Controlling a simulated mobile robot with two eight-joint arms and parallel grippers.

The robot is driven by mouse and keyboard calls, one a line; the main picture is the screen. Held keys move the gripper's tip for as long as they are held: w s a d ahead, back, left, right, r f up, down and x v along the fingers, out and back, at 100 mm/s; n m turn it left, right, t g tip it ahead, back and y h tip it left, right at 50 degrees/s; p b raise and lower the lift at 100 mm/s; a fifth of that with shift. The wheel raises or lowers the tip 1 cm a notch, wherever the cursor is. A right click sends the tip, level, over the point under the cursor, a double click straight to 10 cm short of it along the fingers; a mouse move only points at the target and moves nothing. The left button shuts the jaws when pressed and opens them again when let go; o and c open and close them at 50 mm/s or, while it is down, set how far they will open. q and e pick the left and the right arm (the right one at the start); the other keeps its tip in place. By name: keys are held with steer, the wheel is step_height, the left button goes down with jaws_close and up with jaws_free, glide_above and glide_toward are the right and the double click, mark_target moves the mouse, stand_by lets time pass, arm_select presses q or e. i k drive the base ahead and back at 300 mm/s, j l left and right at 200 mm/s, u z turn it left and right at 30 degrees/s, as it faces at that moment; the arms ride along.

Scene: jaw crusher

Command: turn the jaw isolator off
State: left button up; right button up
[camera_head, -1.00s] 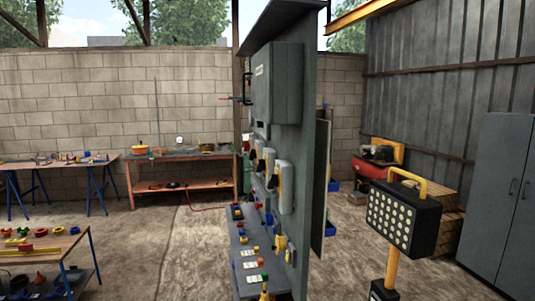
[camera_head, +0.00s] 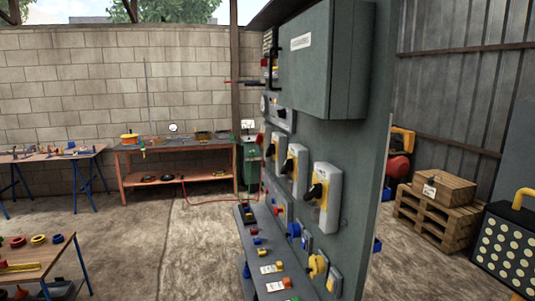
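A grey control panel (camera_head: 352,165) stands upright right of centre, seen at an angle. Three grey isolator boxes with black rotary handles on yellow plates are mounted in a row on it: a near one (camera_head: 332,178), a middle one (camera_head: 299,160) and a far one (camera_head: 278,147). Their labels are too small to read, so I cannot tell which is the jaw isolator. The near handle looks tilted; exact switch positions are unclear. Neither of my grippers is in view.
A grey cabinet (camera_head: 325,62) juts out above the isolators. A shelf (camera_head: 262,262) with coloured buttons and tags projects below them. A work table (camera_head: 30,265) stands at left, a floodlight (camera_head: 508,250) at right. The concrete floor (camera_head: 160,255) left of the panel is clear.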

mark_target(271, 149)
steer(key=i+j, duration=0.4)
steer(key=i, duration=0.25)
steer(key=i+j+z, duration=0.1)
steer(key=i+j, duration=0.25)
steer(key=i, duration=0.25)
steer(key=i+j, duration=0.45)
steer(key=i, duration=0.2)
steer(key=z, duration=0.05)
